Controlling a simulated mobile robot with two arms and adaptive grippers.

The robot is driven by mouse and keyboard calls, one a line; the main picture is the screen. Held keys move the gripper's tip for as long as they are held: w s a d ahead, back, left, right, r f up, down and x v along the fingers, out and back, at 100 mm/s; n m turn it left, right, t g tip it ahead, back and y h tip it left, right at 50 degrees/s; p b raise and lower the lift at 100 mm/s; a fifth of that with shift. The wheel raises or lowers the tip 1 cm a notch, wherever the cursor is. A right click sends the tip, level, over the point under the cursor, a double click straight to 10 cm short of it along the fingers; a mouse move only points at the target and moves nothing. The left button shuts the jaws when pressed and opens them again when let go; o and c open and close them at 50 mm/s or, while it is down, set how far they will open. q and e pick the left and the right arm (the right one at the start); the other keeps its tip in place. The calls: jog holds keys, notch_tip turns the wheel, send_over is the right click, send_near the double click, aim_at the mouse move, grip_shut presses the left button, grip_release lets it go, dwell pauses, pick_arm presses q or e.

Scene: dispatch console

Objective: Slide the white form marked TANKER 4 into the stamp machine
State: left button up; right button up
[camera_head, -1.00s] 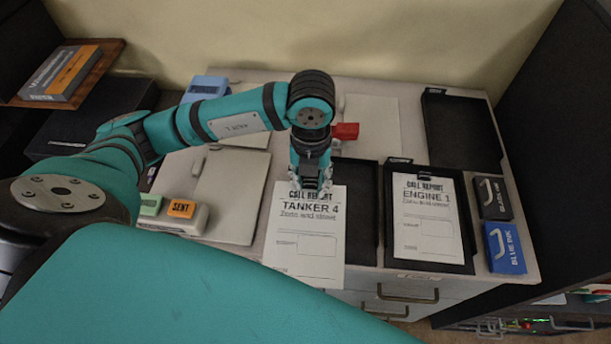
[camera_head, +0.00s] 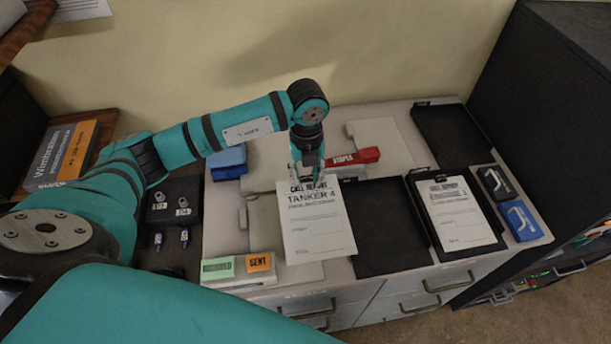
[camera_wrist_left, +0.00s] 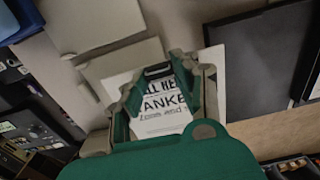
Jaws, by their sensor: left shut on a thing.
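The white TANKER 4 form (camera_head: 318,228) is held by its top edge in my left gripper (camera_head: 307,180), which is shut on it. The form is in front of a light grey panel on the console, left of an empty black tray. In the left wrist view the form (camera_wrist_left: 163,112) lies between the fingers (camera_wrist_left: 168,80), its print partly covered. A low pale unit (camera_head: 240,280) with a green and an orange label, the orange reading SENT, stands at the front left. I cannot tell which object is the stamp machine. My right gripper is not in view.
A red stapler-like object (camera_head: 358,158) lies just behind the gripper. The empty black tray (camera_head: 390,225) is to the right. Beyond it lies another form (camera_head: 457,212) in a black tray, beside black (camera_head: 497,183) and blue (camera_head: 521,221) blocks. A blue object (camera_head: 228,160) is at the back left.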

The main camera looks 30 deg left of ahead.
pick_arm(q)
jog(key=shift+w+d+f+b, duration=0.15)
jog(key=shift+f+b, duration=0.15)
jog(key=shift+f, duration=0.2)
jog(key=shift+f+b, duration=0.45)
jog(key=shift+f, duration=0.25)
jog(key=f, duration=0.1)
jog(key=f+b, duration=0.2)
jog(key=shift+s+a+f, duration=0.15)
jog(key=shift+s+a, duration=0.1)
jog(key=shift+f+b, duration=0.4)
jog(key=shift+f, duration=0.15)
jog(key=shift+a, duration=0.1)
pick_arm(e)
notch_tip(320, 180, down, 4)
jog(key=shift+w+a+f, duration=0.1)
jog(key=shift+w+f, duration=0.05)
pick_arm(q)
jog(key=shift+s+a+f, duration=0.1)
jog(key=shift+s+f, duration=0.05)
jog(key=shift+s, duration=0.05)
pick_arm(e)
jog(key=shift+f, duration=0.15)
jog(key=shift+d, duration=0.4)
pick_arm(q)
jog(key=shift+a, duration=0.1)
